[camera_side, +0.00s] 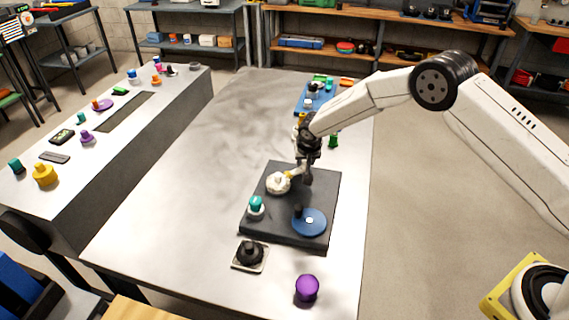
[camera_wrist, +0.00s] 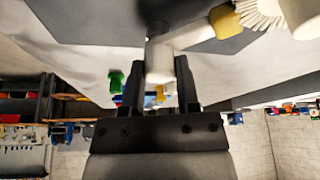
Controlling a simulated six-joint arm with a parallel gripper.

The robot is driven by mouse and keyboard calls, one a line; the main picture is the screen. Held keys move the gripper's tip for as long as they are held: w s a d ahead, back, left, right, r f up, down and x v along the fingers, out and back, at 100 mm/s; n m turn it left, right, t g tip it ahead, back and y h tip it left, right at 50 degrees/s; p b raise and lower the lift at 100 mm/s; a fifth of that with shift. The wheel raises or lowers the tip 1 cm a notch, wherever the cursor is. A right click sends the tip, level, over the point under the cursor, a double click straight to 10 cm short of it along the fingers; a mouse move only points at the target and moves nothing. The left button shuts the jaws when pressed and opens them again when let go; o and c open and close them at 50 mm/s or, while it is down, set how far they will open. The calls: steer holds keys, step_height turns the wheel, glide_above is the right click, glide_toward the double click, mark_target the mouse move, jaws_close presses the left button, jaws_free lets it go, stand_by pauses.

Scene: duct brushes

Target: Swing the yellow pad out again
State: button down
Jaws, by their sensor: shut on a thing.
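The yellow pad (camera_side: 290,175) is on a short pale arm beside a white toothed hub (camera_side: 278,184) on the dark board (camera_side: 322,189). In the wrist view the yellow pad (camera_wrist: 226,20) is at the top right, next to the white bristly hub (camera_wrist: 262,12). A white bar (camera_wrist: 188,36) runs from the pad to a white upright handle (camera_wrist: 160,62). My gripper (camera_side: 307,179) is over the far part of the board. It is shut on the handle, which shows between the fingers in the wrist view. The fingers hide part of the handle.
The board also bears a teal-topped knob (camera_side: 256,204) and a blue disc (camera_side: 309,223). A black knob on a pale plate (camera_side: 249,255) and a purple cylinder (camera_side: 307,289) stand in front. A green piece (camera_side: 333,141) stands behind. The table's left side is clear.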

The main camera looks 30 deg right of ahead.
mark_target(296, 171)
steer(key=m+g+h, duration=0.1)
steer(key=m, duration=0.2)
steer(key=m+h, duration=0.1)
steer(key=m, duration=0.2)
steer(key=shift+w+a+g, duration=0.1)
steer(key=shift+g, duration=0.3)
steer(key=m+g, duration=0.1)
steer(key=m, duration=0.2)
steer(key=m+g, duration=0.1)
steer(key=m, duration=0.2)
steer(key=shift+h, duration=0.3)
steer(key=shift+m, duration=0.3)
steer(key=shift+c, duration=1.6)
jaws_free()
steer(key=shift+r, duration=0.1)
steer(key=v, duration=0.7)
steer(key=shift+r, duration=0.3)
steer(key=shift+w+a, duration=0.1)
steer(key=shift+a, duration=0.05)
